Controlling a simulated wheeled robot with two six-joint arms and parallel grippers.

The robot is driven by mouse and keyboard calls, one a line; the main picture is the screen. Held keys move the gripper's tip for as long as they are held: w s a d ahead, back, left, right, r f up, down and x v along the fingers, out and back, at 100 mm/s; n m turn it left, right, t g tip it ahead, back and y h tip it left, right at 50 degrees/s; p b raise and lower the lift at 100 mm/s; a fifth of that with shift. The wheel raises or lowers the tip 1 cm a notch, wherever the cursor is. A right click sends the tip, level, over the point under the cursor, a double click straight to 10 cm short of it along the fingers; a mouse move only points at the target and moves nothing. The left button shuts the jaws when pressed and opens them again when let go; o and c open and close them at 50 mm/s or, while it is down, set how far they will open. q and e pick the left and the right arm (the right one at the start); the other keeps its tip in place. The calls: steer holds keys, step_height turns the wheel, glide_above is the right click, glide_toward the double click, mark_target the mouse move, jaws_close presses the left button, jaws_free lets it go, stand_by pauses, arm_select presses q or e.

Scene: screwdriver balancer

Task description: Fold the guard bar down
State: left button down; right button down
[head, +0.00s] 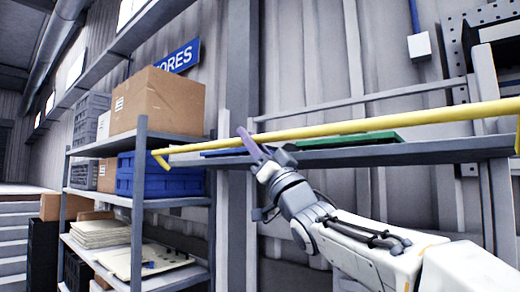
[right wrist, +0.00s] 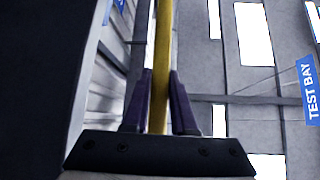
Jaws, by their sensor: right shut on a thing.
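The yellow guard bar (head: 400,122) runs across the head view from the right edge to a short bent end at the left, in front of a grey shelf or rail. My right gripper (head: 250,142) has its purple fingers on the bar toward its left part. In the right wrist view the bar (right wrist: 162,50) passes between the two purple fingers (right wrist: 160,95), which are shut on it. The bar's right end runs out of the head view. My left gripper is not in view.
A grey shelf rack (head: 138,200) at the left holds a cardboard box (head: 160,100), a blue crate (head: 170,178) and flat boards. A green flat thing (head: 350,141) lies behind the bar on the grey shelf (head: 430,150). A corrugated wall stands behind.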

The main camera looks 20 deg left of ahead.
steer(key=n+g, duration=0.2)
steer(key=f+n+g+y, duration=0.1)
steer(key=n+g, duration=0.1)
steer(key=n+g+y, duration=0.1)
steer(key=n+g, duration=0.1)
steer(key=shift+s+a+f+n, duration=0.15)
steer(key=shift+s+f+n, duration=0.15)
steer(key=shift+f+n, duration=0.1)
steer(key=shift+s+f+n+g+h+p, duration=0.1)
steer(key=shift+f+n+g+h+p, duration=0.65)
steer(key=shift+n+g, duration=1.7)
steer(key=shift+s+f+n+g+h+p, duration=0.15)
steer(key=shift+f+n+g+h+p, duration=0.2)
steer(key=shift+f+n+g, duration=1.45)
steer(key=shift+s+f+n+g+h+p, duration=0.15)
steer(key=shift+n+g+h+p, duration=0.4)
steer(key=shift+n+g, duration=2.6)
steer(key=shift+f+n+t, duration=0.15)
steer(key=shift+n+t, duration=0.45)
steer(key=c, duration=0.7)
jaws_free()
steer(key=shift+c, duration=0.2)
steer(key=b+v, duration=0.4)
steer(key=v, duration=0.6)
